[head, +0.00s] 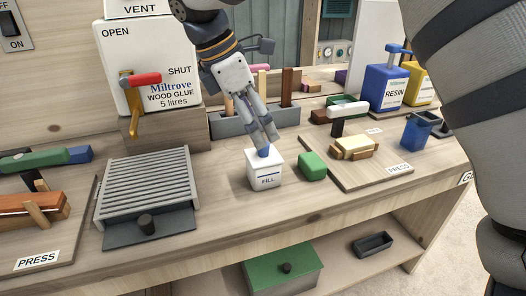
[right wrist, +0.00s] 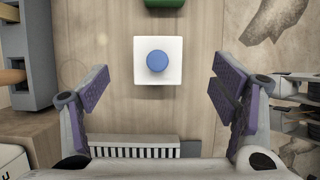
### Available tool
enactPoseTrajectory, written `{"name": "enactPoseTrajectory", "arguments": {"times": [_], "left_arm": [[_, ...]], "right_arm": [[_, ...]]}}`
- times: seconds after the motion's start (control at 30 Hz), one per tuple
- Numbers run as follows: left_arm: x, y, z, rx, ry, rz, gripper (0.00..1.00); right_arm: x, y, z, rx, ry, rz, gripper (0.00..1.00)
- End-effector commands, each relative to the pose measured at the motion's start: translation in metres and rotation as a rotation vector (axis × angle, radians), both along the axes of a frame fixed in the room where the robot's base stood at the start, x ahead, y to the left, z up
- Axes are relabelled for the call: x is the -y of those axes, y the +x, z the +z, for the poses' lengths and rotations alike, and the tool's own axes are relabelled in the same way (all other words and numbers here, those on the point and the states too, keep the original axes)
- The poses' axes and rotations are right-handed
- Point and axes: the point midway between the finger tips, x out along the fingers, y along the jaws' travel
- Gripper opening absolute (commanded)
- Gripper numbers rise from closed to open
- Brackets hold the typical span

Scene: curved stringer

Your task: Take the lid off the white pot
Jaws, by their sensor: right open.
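The white pot (head: 265,180) is a squarish pot marked FILL, standing upright on the workbench. Its lid (right wrist: 141,77) is a white square top with a round blue knob (right wrist: 157,61), seen from above in the right wrist view. The lid sits on the pot. My right gripper (head: 268,142) is open and empty, pointing down over the pot, its fingertips close to the blue knob in the head view. In the right wrist view the fingers stand wide apart, left and right of and below the pot. My left gripper is not seen.
A green block (head: 312,166) stands just right of the pot. A grey slatted rack (head: 148,180) is at the left. A grey holder (head: 230,124) and the glue tank (head: 150,65) stand behind. A PRESS board (head: 385,160) lies to the right. Bare bench lies in front.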

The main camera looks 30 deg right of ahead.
Motion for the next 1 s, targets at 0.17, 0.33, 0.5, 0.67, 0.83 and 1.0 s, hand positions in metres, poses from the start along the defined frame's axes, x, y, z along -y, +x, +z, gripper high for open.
{"name": "enactPoseTrajectory", "arguments": {"times": [0.17,0.33,0.5,0.67,0.83,1.0], "left_arm": [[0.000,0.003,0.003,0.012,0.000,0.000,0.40],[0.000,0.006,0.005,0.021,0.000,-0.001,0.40],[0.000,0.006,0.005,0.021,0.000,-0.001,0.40],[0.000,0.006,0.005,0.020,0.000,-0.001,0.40],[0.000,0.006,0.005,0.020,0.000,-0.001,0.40],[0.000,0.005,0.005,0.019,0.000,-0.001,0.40]], "right_arm": [[0.008,-0.002,-0.027,-0.003,0.001,0.000,0.80],[0.016,-0.003,-0.052,0.001,0.000,0.000,0.80],[0.018,-0.002,-0.056,0.003,0.000,0.001,0.80],[0.018,-0.002,-0.056,0.002,0.000,0.001,0.60],[0.018,-0.002,-0.056,0.002,0.000,0.001,0.28],[0.018,-0.002,-0.057,0.001,0.000,0.000,0.24]]}}
